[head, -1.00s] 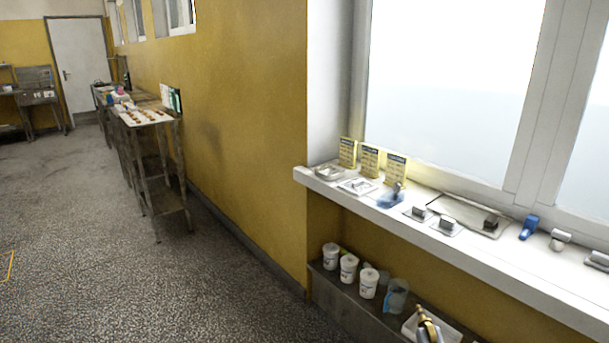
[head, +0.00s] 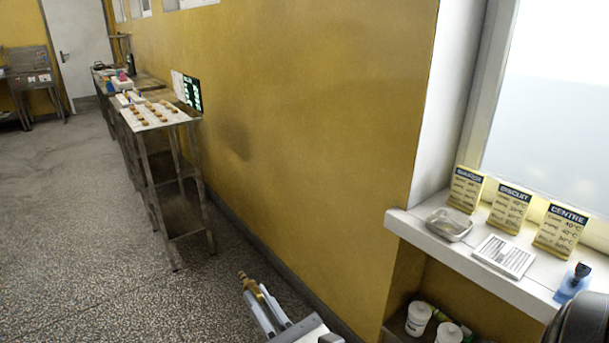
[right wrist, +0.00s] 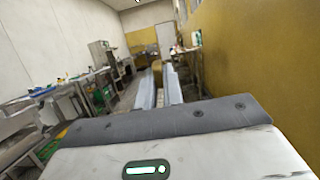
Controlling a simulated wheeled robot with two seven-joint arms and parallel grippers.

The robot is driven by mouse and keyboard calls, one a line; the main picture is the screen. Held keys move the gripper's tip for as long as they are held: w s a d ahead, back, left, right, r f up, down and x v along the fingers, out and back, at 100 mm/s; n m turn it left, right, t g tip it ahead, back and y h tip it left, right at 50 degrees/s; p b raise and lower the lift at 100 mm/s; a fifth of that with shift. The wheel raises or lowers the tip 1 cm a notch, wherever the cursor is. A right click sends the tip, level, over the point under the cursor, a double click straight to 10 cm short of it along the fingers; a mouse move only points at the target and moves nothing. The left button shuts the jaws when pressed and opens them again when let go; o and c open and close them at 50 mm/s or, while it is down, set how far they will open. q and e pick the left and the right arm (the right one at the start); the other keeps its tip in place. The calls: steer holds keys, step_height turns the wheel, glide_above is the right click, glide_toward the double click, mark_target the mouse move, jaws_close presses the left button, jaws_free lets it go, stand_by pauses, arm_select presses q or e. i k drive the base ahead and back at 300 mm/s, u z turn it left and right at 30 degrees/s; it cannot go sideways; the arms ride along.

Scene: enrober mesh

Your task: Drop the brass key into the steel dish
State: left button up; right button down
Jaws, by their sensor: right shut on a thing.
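The brass key (head: 254,288) is held between the fingertips of my right gripper (head: 262,300), low in the middle of the head view. My left gripper is out of view.
A slotted white plate (head: 504,256) lies right of the dish. Yellow cards (head: 508,207) stand behind them, and a blue item (head: 573,283) is farther right. The white sill (head: 470,262) juts from the yellow wall above white tubs (head: 418,318). Floor at left is open.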

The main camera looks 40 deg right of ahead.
mark_target(449, 225)
steer(key=z, duration=0.4)
steer(key=i, duration=1.6)
steer(key=z, duration=1.65)
steer(key=i, duration=0.65)
steer(key=z, duration=0.5)
